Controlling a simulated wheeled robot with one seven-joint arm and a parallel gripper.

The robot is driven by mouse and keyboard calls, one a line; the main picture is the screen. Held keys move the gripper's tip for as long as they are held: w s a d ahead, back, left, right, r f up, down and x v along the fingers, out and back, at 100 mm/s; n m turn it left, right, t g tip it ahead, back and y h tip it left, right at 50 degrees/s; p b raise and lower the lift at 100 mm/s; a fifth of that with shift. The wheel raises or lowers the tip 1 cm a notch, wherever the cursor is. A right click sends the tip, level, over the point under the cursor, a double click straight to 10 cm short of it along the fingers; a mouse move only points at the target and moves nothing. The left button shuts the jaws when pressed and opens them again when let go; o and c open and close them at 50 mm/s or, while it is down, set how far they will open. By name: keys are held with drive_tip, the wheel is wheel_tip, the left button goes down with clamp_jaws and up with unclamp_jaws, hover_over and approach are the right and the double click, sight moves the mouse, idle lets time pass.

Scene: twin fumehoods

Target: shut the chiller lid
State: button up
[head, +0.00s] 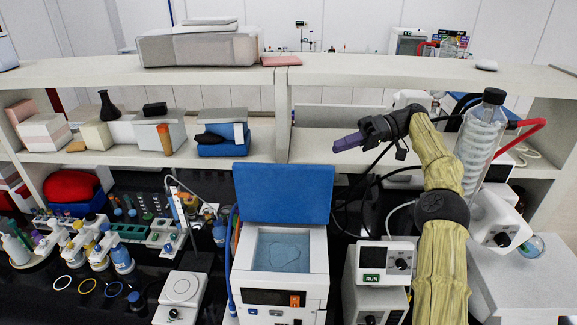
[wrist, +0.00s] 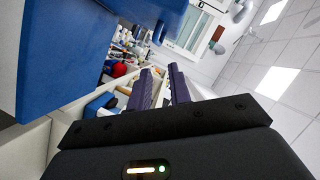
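The chiller (head: 279,271) is a white box with an open water bath on top, standing on the black bench in the middle of the head view. Its blue lid (head: 284,193) stands upright, hinged at the back edge. My gripper (head: 342,143) is above and to the right of the lid's top right corner, pointing left, with purple fingers. In the wrist view my gripper (wrist: 160,72) has a narrow gap between its two fingers and nothing in it. A large blue panel, apparently the lid (wrist: 62,55), fills the left of that view, apart from the fingers.
A shelf (head: 230,147) with boxes runs behind the chiller. A white device with a screen (head: 386,256) stands right of it, under my arm. A clear bottle with a black cap (head: 482,137) is right of my arm.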

sight(286, 166)
drive_tip(key=x, duration=1.5)
drive_tip(key=shift+w+a+f, duration=0.1)
drive_tip(key=shift+a+f, duration=0.2)
drive_tip(key=shift+a, duration=0.05)
clamp_jaws()
